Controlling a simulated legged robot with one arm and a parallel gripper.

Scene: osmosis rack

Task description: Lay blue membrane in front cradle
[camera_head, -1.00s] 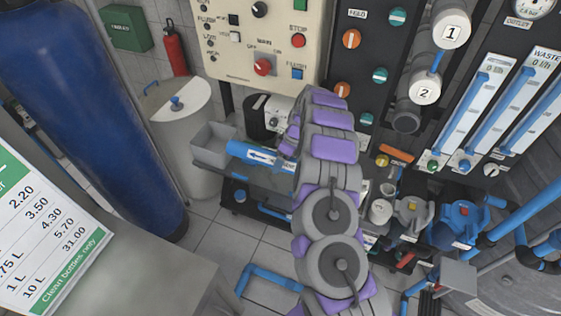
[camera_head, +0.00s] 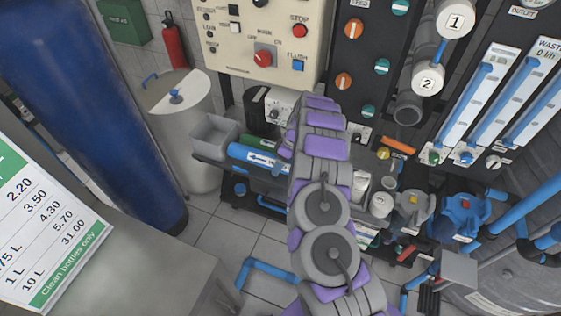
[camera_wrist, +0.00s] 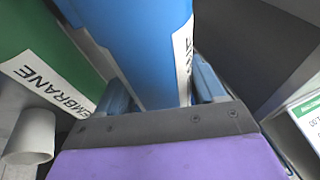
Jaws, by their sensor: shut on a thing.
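The blue membrane (camera_head: 246,153) is a blue cylinder with a white arrow label, lying roughly level at the rack's bench in the head view. In the wrist view the blue membrane (camera_wrist: 140,45) fills the space between the fingers of my gripper (camera_wrist: 160,88), which is shut on it. In the head view my arm hides the gripper and the membrane's right end. The front cradle is not clearly visible. I cannot tell whether the membrane touches it.
A green membrane (camera_wrist: 40,60) lies beside the blue one, with a white cup (camera_wrist: 30,136) near it. A grey bin (camera_head: 213,136) stands at the bench's left end. A control panel (camera_head: 262,35) rises behind. A counter (camera_head: 140,270) is at lower left.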

